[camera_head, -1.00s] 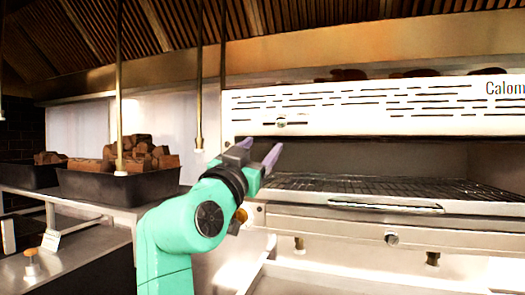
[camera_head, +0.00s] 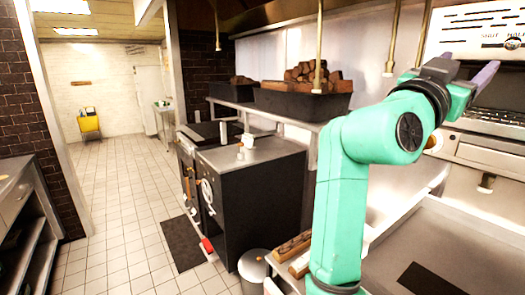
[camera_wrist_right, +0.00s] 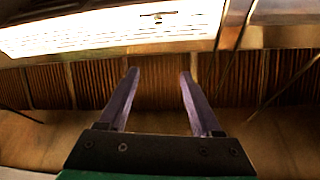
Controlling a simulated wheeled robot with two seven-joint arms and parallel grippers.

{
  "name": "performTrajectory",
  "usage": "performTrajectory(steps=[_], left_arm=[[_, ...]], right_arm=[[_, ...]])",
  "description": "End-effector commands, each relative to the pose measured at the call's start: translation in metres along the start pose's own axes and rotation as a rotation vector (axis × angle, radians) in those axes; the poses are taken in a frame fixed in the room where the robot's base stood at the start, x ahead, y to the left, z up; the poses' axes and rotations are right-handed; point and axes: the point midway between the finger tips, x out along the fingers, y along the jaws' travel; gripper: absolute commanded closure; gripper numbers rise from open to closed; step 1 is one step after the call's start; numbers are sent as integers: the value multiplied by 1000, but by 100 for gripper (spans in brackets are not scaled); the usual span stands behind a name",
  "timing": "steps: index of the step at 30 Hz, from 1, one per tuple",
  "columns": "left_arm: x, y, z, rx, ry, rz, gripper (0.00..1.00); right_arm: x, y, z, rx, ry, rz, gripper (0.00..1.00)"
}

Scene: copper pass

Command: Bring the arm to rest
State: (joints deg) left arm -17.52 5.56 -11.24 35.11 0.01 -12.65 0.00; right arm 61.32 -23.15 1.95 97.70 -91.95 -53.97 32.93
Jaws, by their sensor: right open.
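My right arm (camera_head: 375,140) is teal and rises at the right of the head view, bent at the elbow with its forearm reaching right. My right gripper (camera_head: 468,68) is at its end, in front of the white grill oven (camera_head: 490,40). In the right wrist view the two purple-grey fingers (camera_wrist_right: 157,90) stand wide apart with nothing between them. The oven's slotted white front (camera_wrist_right: 110,28) shows upside down beyond them. My left gripper is not in view.
Black trays (camera_head: 300,101) of wood chunks sit on a steel shelf left of the arm. A dark stove unit (camera_head: 255,190) stands below. A steel counter (camera_head: 440,235) lies at the lower right. The tiled floor (camera_head: 125,190) at the left is open.

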Motion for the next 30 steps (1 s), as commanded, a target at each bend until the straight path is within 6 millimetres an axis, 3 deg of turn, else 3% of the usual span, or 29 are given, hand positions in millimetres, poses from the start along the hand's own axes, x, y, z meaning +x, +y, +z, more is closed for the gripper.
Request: performTrajectory(steps=[11, 17, 23, 26, 27, 30], left_arm=[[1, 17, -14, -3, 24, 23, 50], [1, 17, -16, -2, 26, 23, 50], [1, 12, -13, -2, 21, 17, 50], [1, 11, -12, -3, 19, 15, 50], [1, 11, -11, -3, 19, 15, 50], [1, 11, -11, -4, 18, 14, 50]], right_arm=[[2, 2, 78, -62, -140, -46, 34], [-6, 9, 152, -126, -277, -100, 34], [-36, 28, 261, -241, -498, -208, 34], [-74, 50, 334, -337, -669, -310, 34], [-94, 62, 364, -382, -750, -364, 34], [-150, 91, 421, -485, -937, -505, 34]])
